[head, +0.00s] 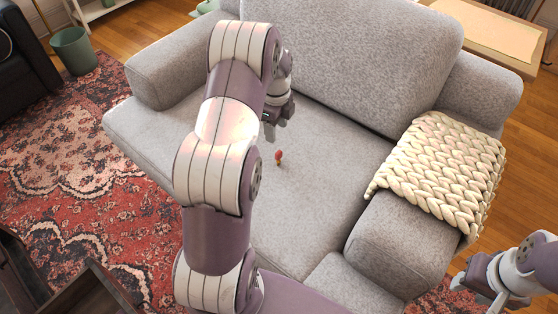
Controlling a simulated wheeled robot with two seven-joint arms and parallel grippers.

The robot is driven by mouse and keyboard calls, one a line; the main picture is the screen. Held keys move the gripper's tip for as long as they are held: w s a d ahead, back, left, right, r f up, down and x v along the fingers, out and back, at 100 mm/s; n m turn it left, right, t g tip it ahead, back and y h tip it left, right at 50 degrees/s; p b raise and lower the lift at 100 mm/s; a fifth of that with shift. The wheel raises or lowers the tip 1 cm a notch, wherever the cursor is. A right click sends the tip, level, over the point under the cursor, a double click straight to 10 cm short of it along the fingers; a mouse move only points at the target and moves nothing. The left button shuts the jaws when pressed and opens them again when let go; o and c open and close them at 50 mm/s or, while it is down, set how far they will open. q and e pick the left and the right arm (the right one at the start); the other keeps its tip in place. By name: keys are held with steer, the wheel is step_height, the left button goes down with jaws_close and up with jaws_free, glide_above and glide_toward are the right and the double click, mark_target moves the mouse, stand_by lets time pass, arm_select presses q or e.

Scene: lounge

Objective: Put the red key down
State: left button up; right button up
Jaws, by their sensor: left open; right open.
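A small red key (278,156) with a yellowish lower end is on the seat of the grey sofa (320,190), or just at its surface. My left gripper (270,128) is above and slightly left of the key, partly hidden behind my own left arm. It is open, and I see a gap between it and the key. My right gripper (478,289) is open and empty at the lower right, in front of the sofa's right armrest and far from the key.
A cream knitted blanket (440,170) drapes over the right armrest. The sofa backrest (370,60) rises behind the seat. The seat around the key is clear. A green bin (75,50) stands on the floor at the upper left. A dark wooden piece (90,290) is at the lower left.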

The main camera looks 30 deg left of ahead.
mark_target(278, 152)
arm_select(q)
steer(key=shift+m, duration=0.9)
step_height(278, 152, down, 8)
steer(key=b, duration=0.2)
steer(key=shift+s+d+r+b, duration=0.1)
steer(key=shift+s+r+b, duration=0.05)
steer(key=shift+b, duration=0.2)
step_height(278, 152, down, 5)
steer(key=shift+d+f+b, duration=0.1)
steer(key=shift+f+b, duration=0.05)
steer(key=shift+b, duration=1.05)
steer(key=shift+c, duration=0.9)
jaws_close()
steer(key=shift+r, duration=0.2)
